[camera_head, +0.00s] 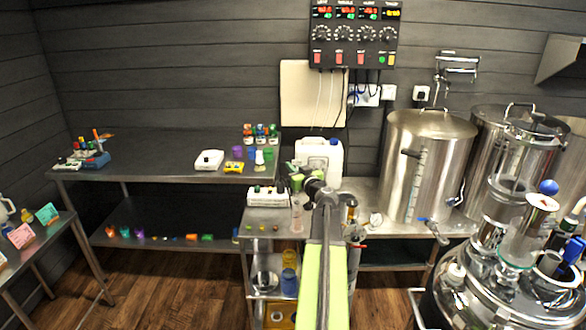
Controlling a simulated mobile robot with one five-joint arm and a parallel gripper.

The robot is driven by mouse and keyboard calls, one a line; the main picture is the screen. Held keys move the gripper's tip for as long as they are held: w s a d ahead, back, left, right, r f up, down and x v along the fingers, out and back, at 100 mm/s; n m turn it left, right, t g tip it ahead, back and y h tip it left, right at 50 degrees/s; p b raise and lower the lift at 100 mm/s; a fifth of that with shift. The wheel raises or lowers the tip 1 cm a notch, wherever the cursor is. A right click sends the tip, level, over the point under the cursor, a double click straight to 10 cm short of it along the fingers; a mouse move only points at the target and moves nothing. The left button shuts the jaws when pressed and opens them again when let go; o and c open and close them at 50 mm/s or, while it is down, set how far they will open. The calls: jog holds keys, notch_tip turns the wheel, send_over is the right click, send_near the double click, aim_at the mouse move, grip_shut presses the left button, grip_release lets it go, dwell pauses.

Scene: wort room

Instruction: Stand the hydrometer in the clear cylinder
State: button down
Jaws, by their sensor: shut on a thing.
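My gripper (297,181), with green fingertips, is shut at the picture's middle, over the small steel cart. What it holds is tiny and largely hidden by the fingers; I take it to be the hydrometer. A narrow, clear upright tube, which looks like the clear cylinder (297,212), shows just below the fingers, at the right side of the cart top. From this view I cannot tell whether the hydrometer's lower end is above the cylinder, beside it or inside it. My arm hides what lies directly behind it.
A white box with small knobs (267,196) lies on the cart, left of the cylinder. A white jug (320,157) stands behind my gripper. A large steel kettle (425,165) stands to the right. The left steel bench (160,160) has much bare top.

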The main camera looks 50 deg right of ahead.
notch_tip(320, 180, down, 7)
jog(key=b, duration=0.6)
jog(key=shift+r, duration=0.2)
jog(key=c, duration=1.4)
grip_release()
